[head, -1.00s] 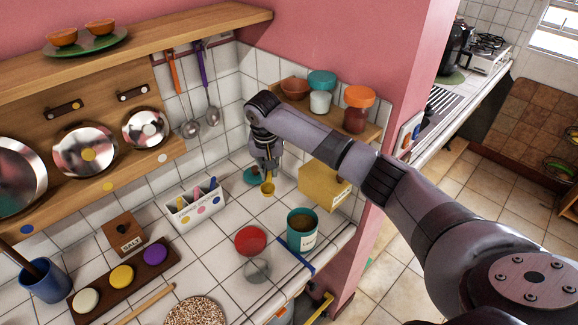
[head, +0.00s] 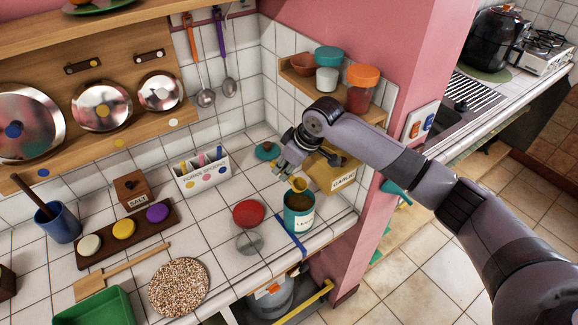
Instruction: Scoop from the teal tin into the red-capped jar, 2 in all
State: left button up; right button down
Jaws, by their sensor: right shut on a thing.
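My right gripper (head: 289,168) is shut on a yellow scoop (head: 299,184). The scoop's bowl is at the far rim of the teal tin (head: 299,216), in front of it or just above it; I cannot tell if they touch. The tin is open, with brown contents showing. The clear jar (head: 250,244) stands left of the tin, and its red cap (head: 249,212) shows just above it in the picture. I cannot tell if the cap sits on the jar or lies behind it. A teal lid (head: 267,151) lies behind, left of my gripper. My left gripper is out of view.
A cardboard garlic box (head: 343,182) stands close right of my gripper. A blue strip (head: 291,240) crosses the counter beside the tin. A white utensil holder (head: 203,178), salt box (head: 131,186) and speckled round mat (head: 179,287) are to the left. A wall shelf with jars is above.

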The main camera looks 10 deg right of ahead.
aim_at(292, 176)
jog(key=shift+s+f+b, duration=0.1)
jog(key=shift+f+b, duration=0.5)
jog(key=shift+f, duration=0.15)
jog(key=f+b, duration=0.2)
jog(key=b, duration=0.1)
jog(key=shift+s+d+f, duration=0.25)
jog(key=shift+d+f, duration=0.15)
notch_tip(292, 176, down, 2)
jog(key=shift+b, duration=1.1)
jog(key=shift+f, duration=0.2)
jog(key=shift+s+f, duration=0.15)
jog(key=shift+f, duration=0.05)
jog(key=shift+f, duration=0.15)
jog(key=shift+s, duration=0.1)
notch_tip(292, 176, up, 8)
jog(key=p, duration=0.9)
jog(key=shift+r, duration=0.2)
jog(key=shift+f, duration=0.1)
